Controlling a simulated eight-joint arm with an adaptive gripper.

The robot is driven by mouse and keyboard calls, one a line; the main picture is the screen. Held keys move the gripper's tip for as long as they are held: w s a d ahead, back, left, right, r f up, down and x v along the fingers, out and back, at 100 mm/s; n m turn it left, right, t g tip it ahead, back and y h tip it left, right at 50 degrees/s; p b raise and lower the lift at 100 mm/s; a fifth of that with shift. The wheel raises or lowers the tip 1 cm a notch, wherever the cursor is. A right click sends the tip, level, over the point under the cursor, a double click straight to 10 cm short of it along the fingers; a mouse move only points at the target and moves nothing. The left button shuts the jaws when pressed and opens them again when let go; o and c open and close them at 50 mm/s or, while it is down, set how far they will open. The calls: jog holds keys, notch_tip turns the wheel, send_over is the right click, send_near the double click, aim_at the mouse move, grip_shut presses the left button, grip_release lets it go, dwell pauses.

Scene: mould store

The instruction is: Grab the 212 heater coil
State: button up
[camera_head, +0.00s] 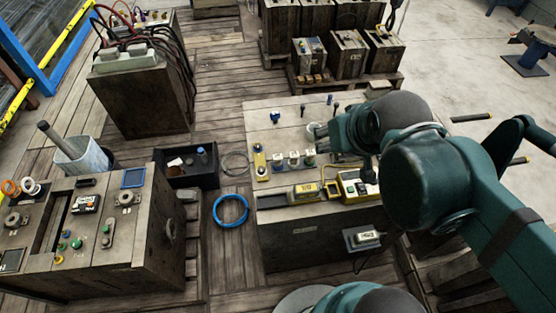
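I cannot read the number 212 on anything, so I cannot tell for sure which thing is the 212 heater coil. A blue coiled ring (231,210) lies on the plank floor left of the right wooden bench (285,133). A thinner grey coil (235,164) lies just behind it. On the bench are several small parts with coloured tops (293,159) in a row. My teal arm reaches in from the right over the bench.
A yellow box with a display (306,192) lies at the bench's front. A black open crate (188,166) stands left of the coils. A left bench (125,240) carries small parts, with a bucket (82,157) behind. Floor planks between benches are partly clear.

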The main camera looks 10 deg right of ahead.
jog(key=shift+c, duration=0.9)
jog(key=shift+w, duration=0.1)
jog(key=n+g+p, duration=0.5)
jog(key=n+g, duration=0.2)
jog(key=n, duration=1)
send_over(279, 156)
notch_tip(279, 156, down, 17)
jog(key=shift+d+r, duration=0.1)
jog(key=shift+f+n, duration=0.5)
jog(key=shift+f, duration=0.1)
jog(key=shift+a+f+b, duration=0.2)
jog(key=shift+f+b, duration=0.1)
jog(key=shift+f, duration=0.9)
